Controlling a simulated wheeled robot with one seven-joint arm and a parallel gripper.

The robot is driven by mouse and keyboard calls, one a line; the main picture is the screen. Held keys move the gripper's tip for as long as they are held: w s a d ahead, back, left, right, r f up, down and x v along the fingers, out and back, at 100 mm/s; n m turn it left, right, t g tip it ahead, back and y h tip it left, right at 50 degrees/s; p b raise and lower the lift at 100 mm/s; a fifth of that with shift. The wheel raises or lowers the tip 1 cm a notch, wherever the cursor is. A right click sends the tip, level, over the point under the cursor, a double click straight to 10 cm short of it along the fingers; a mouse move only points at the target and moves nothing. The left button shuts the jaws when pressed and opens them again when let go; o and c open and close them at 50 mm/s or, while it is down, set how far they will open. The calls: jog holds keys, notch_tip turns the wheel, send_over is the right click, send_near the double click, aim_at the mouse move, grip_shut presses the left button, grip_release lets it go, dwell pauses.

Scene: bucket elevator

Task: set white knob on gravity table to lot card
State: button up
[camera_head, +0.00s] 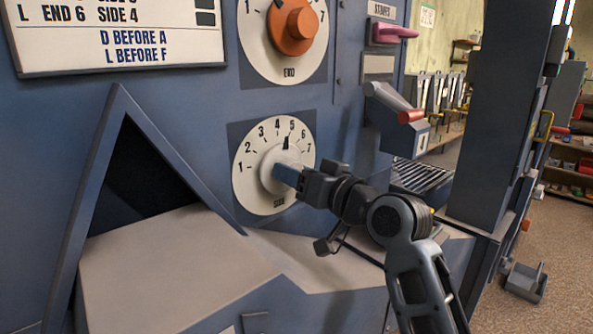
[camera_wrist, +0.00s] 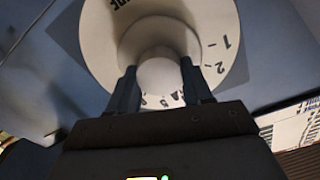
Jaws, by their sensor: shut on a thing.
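The white knob (camera_head: 272,171) sits at the centre of the lower round dial (camera_head: 247,190), labelled SIDE and numbered from 1 upward. Its black pointer stands close to the 5. My gripper (camera_head: 287,174) reaches in from the right and is shut on the knob. In the wrist view my two fingers (camera_wrist: 158,85) stand on either side of the white knob (camera_wrist: 158,62); the pointer is not clear there. The white card board (camera_head: 120,38) at upper left reads "L END 6 SIDE 4", "D BEFORE A" and "L BEFORE F"; its top is cut off.
An orange knob (camera_head: 294,26) on the END dial is above. A pink lever (camera_head: 394,33) and a red-tipped handle (camera_head: 410,116) are to the right. A grey chute surface (camera_head: 170,265) with a triangular hood lies at lower left. A dark column (camera_head: 498,110) stands at right.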

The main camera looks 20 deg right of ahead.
jog(key=m+p, duration=0.6)
jog(key=m, duration=0.2)
jog(key=shift+d, duration=0.1)
jog(key=shift+m, duration=0.4)
jog(key=o, duration=1)
jog(key=shift+o, duration=0.2)
jog(key=shift+s+f, duration=0.1)
jog(key=b+v, duration=0.1)
jog(key=v, duration=0.6)
jog(key=shift+s, duration=0.25)
jog(key=shift+d, duration=0.1)
